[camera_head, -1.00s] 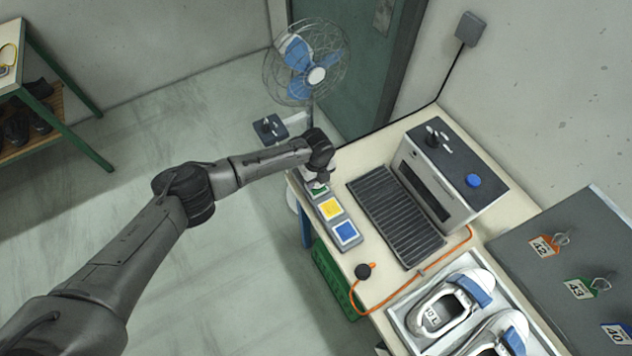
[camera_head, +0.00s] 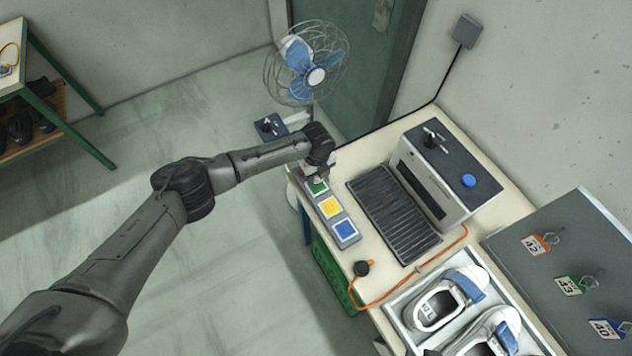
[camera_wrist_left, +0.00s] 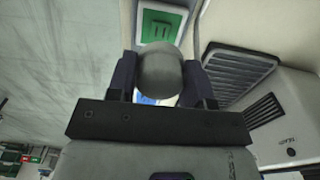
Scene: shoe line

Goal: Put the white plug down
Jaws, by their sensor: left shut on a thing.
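My left gripper (camera_head: 318,176) is above the table's left edge, by the green end of a grey strip with coloured squares (camera_head: 331,208). It is shut on the white plug, which shows as a rounded pale grey shape (camera_wrist_left: 160,70) between the two dark fingers in the left wrist view. The gripper hides most of the plug in the head view. The green square (camera_wrist_left: 163,26) shows just beyond the plug in the wrist view. I cannot tell whether the plug touches anything below. My right gripper is not in view.
A black ribbed mat (camera_head: 393,213) and a grey machine with a blue button (camera_head: 468,181) stand right of the strip. A tray of shoes (camera_head: 400,322) is at the lower right. A fan (camera_head: 307,62) stands behind.

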